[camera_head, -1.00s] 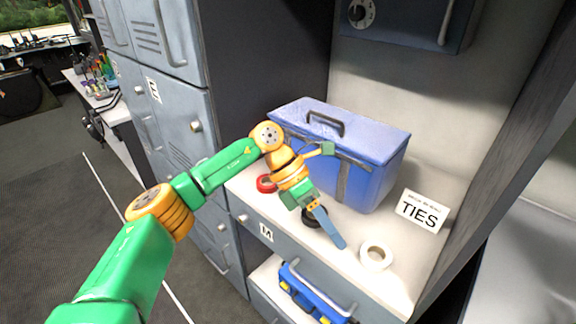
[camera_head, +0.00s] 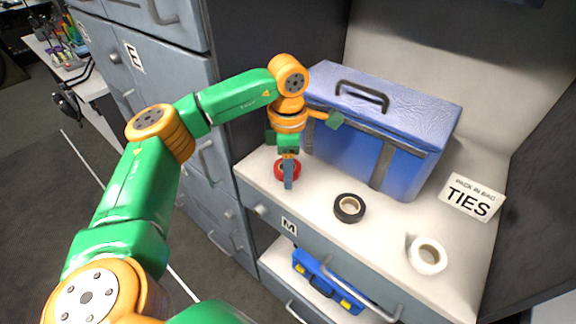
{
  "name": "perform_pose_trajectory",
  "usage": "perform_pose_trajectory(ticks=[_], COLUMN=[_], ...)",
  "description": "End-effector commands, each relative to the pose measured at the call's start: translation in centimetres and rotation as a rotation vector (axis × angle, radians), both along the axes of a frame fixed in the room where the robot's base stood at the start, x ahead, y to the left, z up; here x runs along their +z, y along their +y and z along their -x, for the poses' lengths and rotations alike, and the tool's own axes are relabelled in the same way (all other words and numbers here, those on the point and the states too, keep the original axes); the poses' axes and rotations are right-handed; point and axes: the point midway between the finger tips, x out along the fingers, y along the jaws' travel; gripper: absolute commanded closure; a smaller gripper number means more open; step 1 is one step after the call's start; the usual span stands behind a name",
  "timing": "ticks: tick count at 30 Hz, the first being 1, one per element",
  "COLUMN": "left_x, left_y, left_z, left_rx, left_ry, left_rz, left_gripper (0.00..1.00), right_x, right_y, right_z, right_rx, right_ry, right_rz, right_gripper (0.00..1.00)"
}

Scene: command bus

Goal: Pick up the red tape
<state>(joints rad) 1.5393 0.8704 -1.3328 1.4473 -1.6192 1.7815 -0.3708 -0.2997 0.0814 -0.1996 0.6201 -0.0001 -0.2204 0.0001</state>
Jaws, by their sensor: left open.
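The red tape (camera_head: 279,171) is a small ring lying on the white shelf at its left end, in front of the blue bag's left corner. My left gripper (camera_head: 288,183) points down right over the red tape and hides part of it. Its jaws are open; the one visible finger overlaps the roll in the view. I cannot tell whether a finger is inside the ring or touching it. My right gripper is not in view.
A black tape roll (camera_head: 340,212) and a white tape roll (camera_head: 418,262) lie to the right on the shelf (camera_head: 385,225). A blue bag (camera_head: 350,160) stands behind them. A TIES sign (camera_head: 471,199) is at the right. A blue case (camera_head: 318,283) sits below.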

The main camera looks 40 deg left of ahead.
Motion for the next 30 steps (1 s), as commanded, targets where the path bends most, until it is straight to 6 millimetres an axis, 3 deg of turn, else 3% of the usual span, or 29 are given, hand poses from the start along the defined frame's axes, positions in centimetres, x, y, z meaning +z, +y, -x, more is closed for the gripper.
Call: perform_pose_trajectory(ticks=[6, 12, 24, 30], left_x=[-0.3, -0.2, 0.0, 3.1], left_y=[0.0, 0.0, -0.1, -0.3], left_z=[0.0, 0.0, 0.0, 0.0], left_rx=[0.001, 0.000, 0.000, -0.003], left_ry=[0.000, -0.001, -0.003, -0.007], left_rz=[0.000, 0.001, 0.002, 0.002], left_gripper=[0.48, 1.00, 1.00, 1.00], right_x=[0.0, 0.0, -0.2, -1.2], right_y=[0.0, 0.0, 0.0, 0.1], right_z=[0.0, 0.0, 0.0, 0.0], right_rx=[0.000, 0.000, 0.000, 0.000], right_ry=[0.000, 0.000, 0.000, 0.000], right_rz=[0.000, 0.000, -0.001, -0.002], right_gripper=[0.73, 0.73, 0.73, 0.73])
